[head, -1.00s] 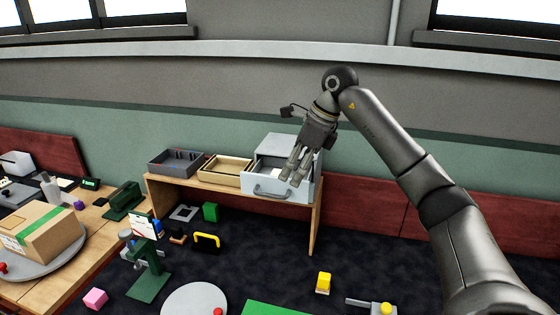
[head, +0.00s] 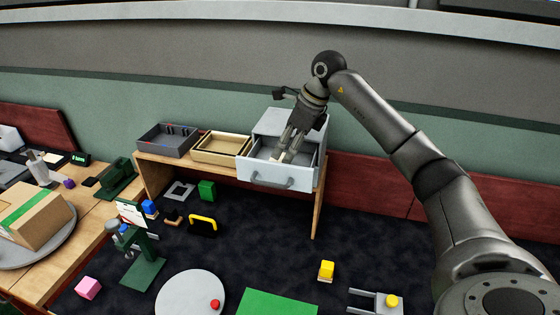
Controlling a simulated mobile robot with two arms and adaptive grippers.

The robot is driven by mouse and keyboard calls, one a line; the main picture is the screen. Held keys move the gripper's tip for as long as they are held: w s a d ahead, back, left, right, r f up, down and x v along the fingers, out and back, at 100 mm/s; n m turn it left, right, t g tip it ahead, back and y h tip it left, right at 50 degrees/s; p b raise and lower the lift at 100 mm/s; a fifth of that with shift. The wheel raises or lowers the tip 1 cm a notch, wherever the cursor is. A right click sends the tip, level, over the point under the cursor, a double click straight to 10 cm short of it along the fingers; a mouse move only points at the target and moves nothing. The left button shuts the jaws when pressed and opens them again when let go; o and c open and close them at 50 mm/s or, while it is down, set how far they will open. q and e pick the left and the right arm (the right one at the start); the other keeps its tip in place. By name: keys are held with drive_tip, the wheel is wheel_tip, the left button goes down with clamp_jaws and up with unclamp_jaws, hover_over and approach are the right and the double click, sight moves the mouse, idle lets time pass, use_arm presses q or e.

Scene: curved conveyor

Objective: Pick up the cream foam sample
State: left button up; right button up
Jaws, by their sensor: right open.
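The grey drawer unit (head: 276,121) stands at the right end of the wooden shelf. Its drawer (head: 258,178) is pulled open toward me. My right gripper (head: 284,157) is open and points down into the drawer. Its fingers cover part of the drawer's inside. A small pale patch shows at the fingertips; I cannot tell whether it is the cream foam sample or a fingertip. I cannot make out the sample clearly anywhere else. My left gripper is not in view.
A dark grey tray (head: 139,141) and a tan tray (head: 194,149) stand left of the drawer unit on the shelf (head: 160,160). Below are a green block (head: 207,190), a black case with a yellow handle (head: 203,224) and a yellow block (head: 326,268). A cardboard box (head: 32,222) sits at left.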

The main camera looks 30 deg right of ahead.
sight(281, 158)
drive_tip(key=p+x, duration=0.1)
drive_tip(key=x, duration=0.2)
drive_tip(key=shift+w+a+p, duration=0.1)
drive_tip(key=shift+a+p, duration=0.15)
drive_tip(key=shift+p, duration=0.15)
drive_tip(key=shift+w+f, duration=0.1)
drive_tip(key=shift+f, duration=0.3)
drive_tip(key=shift+w+f, duration=0.15)
drive_tip(key=shift+f, duration=0.1)
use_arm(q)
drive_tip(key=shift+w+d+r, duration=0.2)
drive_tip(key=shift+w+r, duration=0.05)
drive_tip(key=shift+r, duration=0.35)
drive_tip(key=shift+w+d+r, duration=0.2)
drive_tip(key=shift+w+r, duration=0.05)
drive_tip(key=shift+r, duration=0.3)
use_arm(e)
drive_tip(key=c, duration=0.5)
drive_tip(key=shift+r, duration=0.1)
